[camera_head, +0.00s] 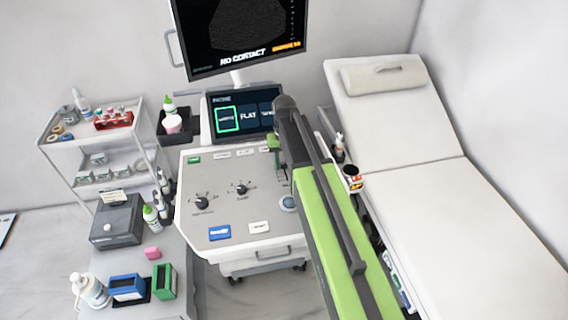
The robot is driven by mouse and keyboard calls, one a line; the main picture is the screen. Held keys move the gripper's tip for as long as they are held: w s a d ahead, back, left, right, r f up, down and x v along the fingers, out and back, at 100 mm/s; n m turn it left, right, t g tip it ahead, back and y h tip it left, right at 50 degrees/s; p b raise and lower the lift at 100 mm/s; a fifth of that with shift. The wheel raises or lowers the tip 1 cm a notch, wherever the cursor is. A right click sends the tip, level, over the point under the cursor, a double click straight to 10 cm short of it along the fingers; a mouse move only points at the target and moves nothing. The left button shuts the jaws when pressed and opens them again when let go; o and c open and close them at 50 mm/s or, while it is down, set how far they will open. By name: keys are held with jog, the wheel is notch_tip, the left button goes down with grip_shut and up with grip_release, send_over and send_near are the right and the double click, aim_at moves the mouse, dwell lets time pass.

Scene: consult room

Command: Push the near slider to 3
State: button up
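The grey console (225,170) of the ultrasound cart stands in the middle of the view. My green and black arm reaches over its right side from the lower right. My gripper (275,172) points down over the console's right part, below the small screen. It is small and partly covered by my arm, so I cannot tell whether its fingers are open or touch anything. The near slider and its number marks cannot be made out; that part of the panel is largely hidden by my gripper and arm. Two dark knobs (202,203) (241,188) sit on the panel's left and middle.
A small screen (240,115) and a large monitor (243,35) rise behind the console. A blue button (219,233) and a white button (259,227) lie at its front. A side table with a grey box (117,222) stands left. A white exam bed (450,190) stands right.

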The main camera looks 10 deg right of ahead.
aim_at(284, 164)
jog(key=shift+o, duration=0.6)
notch_tip(284, 164, up, 18)
jog(key=p, duration=1.7)
jog(key=shift+f, duration=0.25)
jog(key=shift+f, duration=0.1)
